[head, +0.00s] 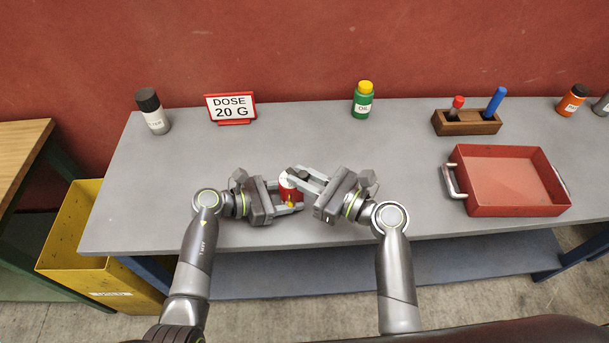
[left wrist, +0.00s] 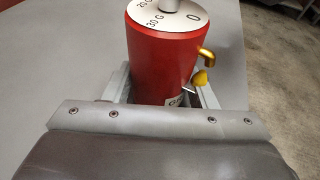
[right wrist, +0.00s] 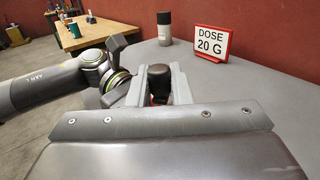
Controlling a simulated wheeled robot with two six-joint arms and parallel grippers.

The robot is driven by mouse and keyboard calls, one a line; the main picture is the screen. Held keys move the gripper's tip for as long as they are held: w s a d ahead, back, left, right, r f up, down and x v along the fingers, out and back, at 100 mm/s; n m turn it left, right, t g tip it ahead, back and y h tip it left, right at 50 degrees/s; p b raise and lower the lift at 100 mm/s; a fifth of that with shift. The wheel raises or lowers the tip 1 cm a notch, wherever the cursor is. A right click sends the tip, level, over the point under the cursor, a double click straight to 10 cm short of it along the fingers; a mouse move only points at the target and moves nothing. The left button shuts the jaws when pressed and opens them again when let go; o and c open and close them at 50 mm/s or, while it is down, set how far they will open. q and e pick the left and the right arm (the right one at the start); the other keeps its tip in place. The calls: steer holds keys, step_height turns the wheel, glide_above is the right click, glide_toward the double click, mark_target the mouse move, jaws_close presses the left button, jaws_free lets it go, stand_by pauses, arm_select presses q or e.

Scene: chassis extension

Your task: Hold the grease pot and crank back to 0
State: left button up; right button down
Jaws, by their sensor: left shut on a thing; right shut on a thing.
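The red grease pot (head: 287,192) stands near the front middle of the grey table, and it fills the left wrist view (left wrist: 165,58). Its white dial top (left wrist: 172,14) shows 0, 20 G and 30 G marks. A brass spout (left wrist: 207,57) sticks out of its side, with a yellow blob (left wrist: 201,78) below. My left gripper (head: 290,203) is shut around the pot's lower body. My right gripper (head: 295,177) is shut on the dark crank knob (right wrist: 158,80) above the pot. The dial's pointer and part of the scale are hidden.
A sign (head: 231,107) reads DOSE 20 G. A grey-black bottle (head: 153,112), green oil bottle (head: 363,100), wooden pen holder (head: 466,123) and red tray (head: 510,182) stand around the table. A yellow bin (head: 75,230) is at the left. The table between sign and oil bottle is clear.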

stand_by(0.3)
steer(key=c, duration=1.4)
jaws_free()
steer(key=shift+o, duration=0.2)
steer(key=v, duration=1.2)
